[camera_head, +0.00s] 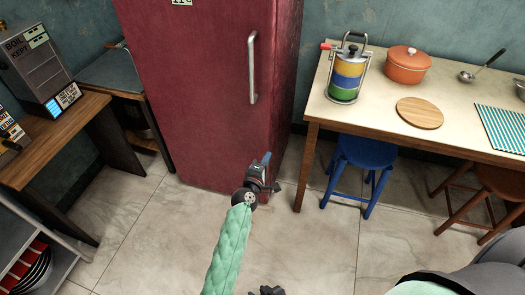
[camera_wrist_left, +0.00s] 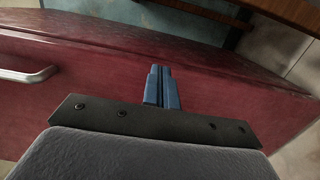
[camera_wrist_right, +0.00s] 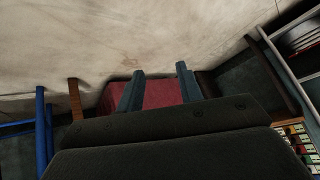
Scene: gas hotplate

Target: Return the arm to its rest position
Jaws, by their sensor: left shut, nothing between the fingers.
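My left gripper (camera_head: 266,158) is at the end of the green-sleeved arm, in front of the lower part of the red fridge (camera_head: 207,85). In the left wrist view its blue fingers (camera_wrist_left: 161,72) are pressed together with nothing between them, with the red fridge front (camera_wrist_left: 105,95) behind. I cannot tell how far they are from the fridge. My right gripper (camera_wrist_right: 159,72) has its two blue fingers apart and empty in the right wrist view. In the head view only a dark piece of it (camera_head: 268,291) shows at the bottom edge.
The fridge handle (camera_head: 252,68) is above my left gripper. At right, a table (camera_head: 450,125) holds a layered food carrier (camera_head: 346,82), an orange pot (camera_head: 407,66) and a round board (camera_head: 420,113). A blue stool (camera_head: 360,160) stands below. A wooden desk (camera_head: 50,150) stands left. Open floor lies between.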

